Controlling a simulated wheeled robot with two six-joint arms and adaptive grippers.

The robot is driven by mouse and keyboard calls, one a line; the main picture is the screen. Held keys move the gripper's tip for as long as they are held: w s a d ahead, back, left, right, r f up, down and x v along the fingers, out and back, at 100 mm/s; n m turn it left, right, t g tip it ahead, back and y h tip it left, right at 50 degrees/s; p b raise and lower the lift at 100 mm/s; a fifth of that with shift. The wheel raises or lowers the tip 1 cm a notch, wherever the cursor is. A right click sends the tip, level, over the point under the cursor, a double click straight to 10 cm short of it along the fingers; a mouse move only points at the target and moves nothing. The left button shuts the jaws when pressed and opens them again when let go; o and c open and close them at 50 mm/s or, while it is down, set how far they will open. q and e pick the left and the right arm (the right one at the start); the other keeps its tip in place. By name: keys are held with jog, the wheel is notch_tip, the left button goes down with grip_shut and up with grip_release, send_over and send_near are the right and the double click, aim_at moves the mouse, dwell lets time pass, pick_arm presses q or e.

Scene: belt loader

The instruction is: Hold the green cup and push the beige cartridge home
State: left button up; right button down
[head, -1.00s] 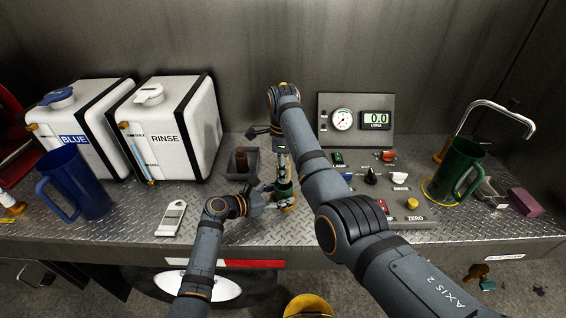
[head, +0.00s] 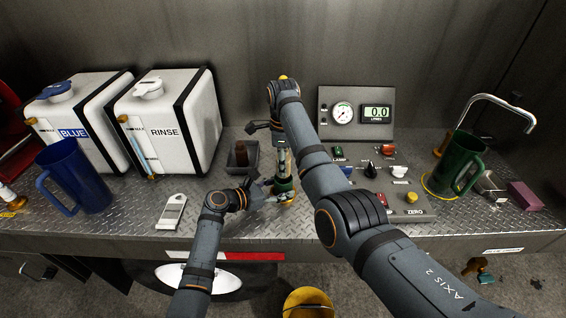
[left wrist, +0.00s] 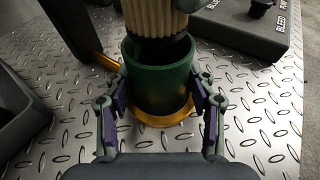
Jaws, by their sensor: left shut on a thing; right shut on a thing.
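In the left wrist view the cup (left wrist: 160,85) sits within a brass ring (left wrist: 160,118). My left gripper (left wrist: 160,100) is shut on the cup, with one finger on each side; in the head view it is at the cup's left (head: 268,192). The beige cartridge (left wrist: 152,18) is ribbed and stands above the cup, its dark lower end inside the rim. My right gripper (head: 282,146) comes down from above and is shut on the cartridge; its fingers are partly hidden.
A grey tray (head: 232,162) with a brown object stands left of the cup. The control panel (head: 405,208) with knobs is close on the right. A blue jug (head: 75,175), two white tanks and a dark green jug (head: 458,163) stand farther out.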

jog(key=shift+f, duration=1.9)
jog(key=shift+r, duration=0.25)
dwell(1.3)
jog(key=shift+s+d+f, duration=0.1)
jog(key=shift+f, duration=0.15)
dwell(2.0)
jog(key=shift+r, duration=0.2)
jog(key=c, duration=0.7)
grip_release()
jog(key=shift+r, duration=0.1)
notch_tip(320, 180, up, 12)
jog(key=shift+f, duration=0.1)
